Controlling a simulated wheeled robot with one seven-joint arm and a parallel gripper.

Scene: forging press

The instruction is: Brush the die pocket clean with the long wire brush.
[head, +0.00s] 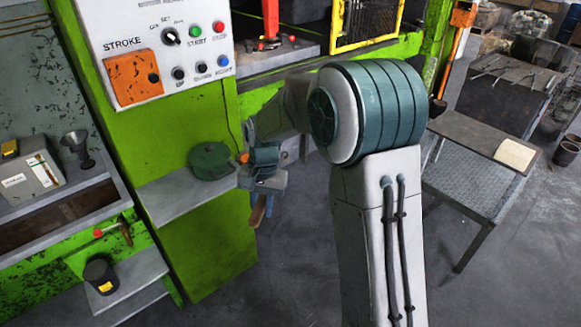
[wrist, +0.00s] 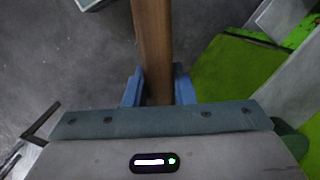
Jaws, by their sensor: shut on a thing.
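My gripper (head: 259,200) hangs in front of the green press column, just right of the small grey shelf. It is shut on a brown wooden handle, and a short piece of the handle (head: 258,213) shows below the fingers. In the wrist view the wooden handle (wrist: 152,40) runs between the two blue fingers and out past the top edge. It looks like the long wire brush's handle, but no bristles show in either view. I cannot make out the die pocket.
A control panel (head: 160,45) is on the column. A green round container (head: 210,160) stands on the grey shelf (head: 170,197) beside my gripper. A yellow guard (head: 366,22) stands at the opening's right. A metal table (head: 470,140) with a pale cloth (head: 515,154) is right.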

